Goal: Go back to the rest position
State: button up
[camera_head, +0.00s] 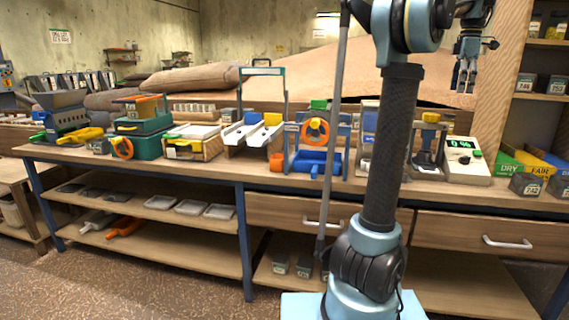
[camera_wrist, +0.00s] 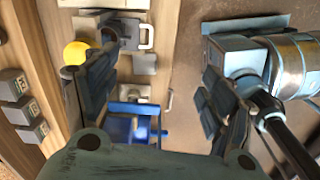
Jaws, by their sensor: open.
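My gripper (camera_head: 466,86) hangs at the upper right in the head view, fingers pointing down, above the right part of the bench and clear of it. In the wrist view my gripper (camera_wrist: 155,85) shows its two dark fingers well apart, with nothing held between them. My arm rises in front of the bench and hides part of it.
The long workbench (camera_head: 228,177) carries several devices, among them one with an orange handwheel (camera_head: 315,131) and a white meter (camera_head: 467,160) reading 0 %. Yellow and green bins (camera_head: 509,160) stand at the right end. Grain heaps lie behind. Bare floor (camera_head: 110,285) lies in front.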

jog(key=s+a+f+m, duration=0.2)
jog(key=a+f, duration=0.3)
jog(key=a, duration=0.4)
jog(key=s+a+f+m+t, duration=0.1)
jog(key=s+a+f+m, duration=0.1)
jog(key=a+f, duration=0.45)
jog(key=s+a+f+m, duration=0.2)
jog(key=a+f, duration=0.2)
jog(key=a, duration=0.7)
jog(key=s+a+f+m, duration=0.2)
jog(key=s+a+f, duration=0.2)
jog(key=f, duration=0.4)
jog(key=s+a+f+m, duration=0.3)
jog(key=s+a+f, duration=0.2)
jog(key=s+f, duration=0.2)
jog(key=s+a+f+m+t, duration=0.1)
jog(key=s+a+f, duration=0.4)
jog(key=f, duration=0.6)
jog(key=shift+s+a+m, duration=0.15)
jog(key=shift+s+m, duration=0.4)
jog(key=shift+m, duration=0.25)
jog(key=shift+w+f, duration=0.15)
jog(key=shift+w, duration=0.3)
jog(key=shift+c, duration=0.2)
